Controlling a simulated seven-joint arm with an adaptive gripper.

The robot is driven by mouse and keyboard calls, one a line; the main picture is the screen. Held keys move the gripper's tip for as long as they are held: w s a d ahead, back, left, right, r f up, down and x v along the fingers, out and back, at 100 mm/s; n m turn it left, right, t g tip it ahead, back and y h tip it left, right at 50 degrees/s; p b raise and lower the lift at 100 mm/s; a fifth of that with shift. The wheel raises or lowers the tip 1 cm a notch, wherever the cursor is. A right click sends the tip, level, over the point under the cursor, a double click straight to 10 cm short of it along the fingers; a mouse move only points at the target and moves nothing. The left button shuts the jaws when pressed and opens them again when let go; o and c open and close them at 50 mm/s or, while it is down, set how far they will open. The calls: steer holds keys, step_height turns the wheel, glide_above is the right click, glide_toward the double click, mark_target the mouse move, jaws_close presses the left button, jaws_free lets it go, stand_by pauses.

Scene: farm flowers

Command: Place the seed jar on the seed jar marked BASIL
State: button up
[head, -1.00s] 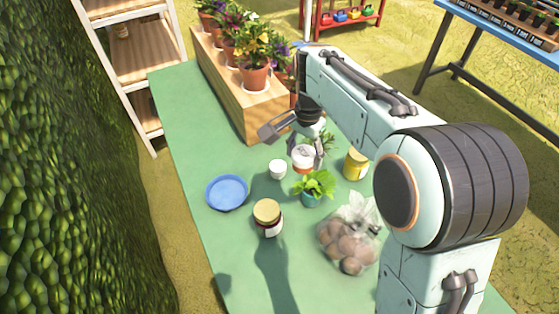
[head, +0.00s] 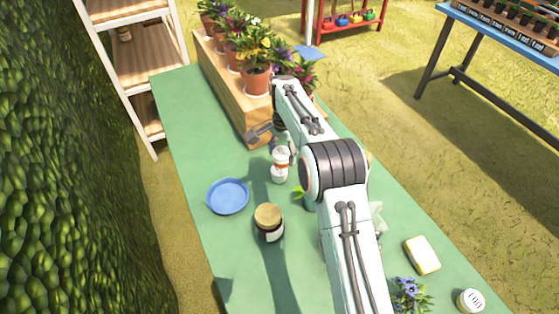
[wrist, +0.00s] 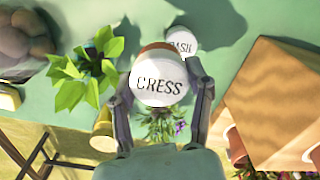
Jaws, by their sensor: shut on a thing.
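The seed jar marked CRESS (wrist: 158,80) is white-lidded with an orange-red band, and my gripper (wrist: 161,74) is shut on it, one finger on each side. In the head view this jar (head: 281,154) is held upright above the table. The seed jar marked BASIL shows in the wrist view as a smaller white lid (wrist: 184,41), partly hidden behind the held jar. In the head view the white BASIL jar (head: 279,174) appears directly below the held jar. I cannot tell whether the two touch.
A blue plate (head: 227,209) and a dark jar with a tan lid (head: 269,222) stand nearby. The table's front left is clear.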

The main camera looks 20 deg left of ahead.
mark_target(279, 155)
steer(key=w+f, duration=0.1)
steer(key=w+a+f, duration=0.1)
steer(key=w+f, duration=0.1)
steer(key=f, duration=0.1)
steer(key=shift+a, duration=0.35)
steer(key=shift+f, duration=1.6)
steer(key=shift+f, duration=0.1)
steer(key=o, duration=1.1)
steer(key=shift+o, duration=0.2)
step_height(279, 155, up, 8)
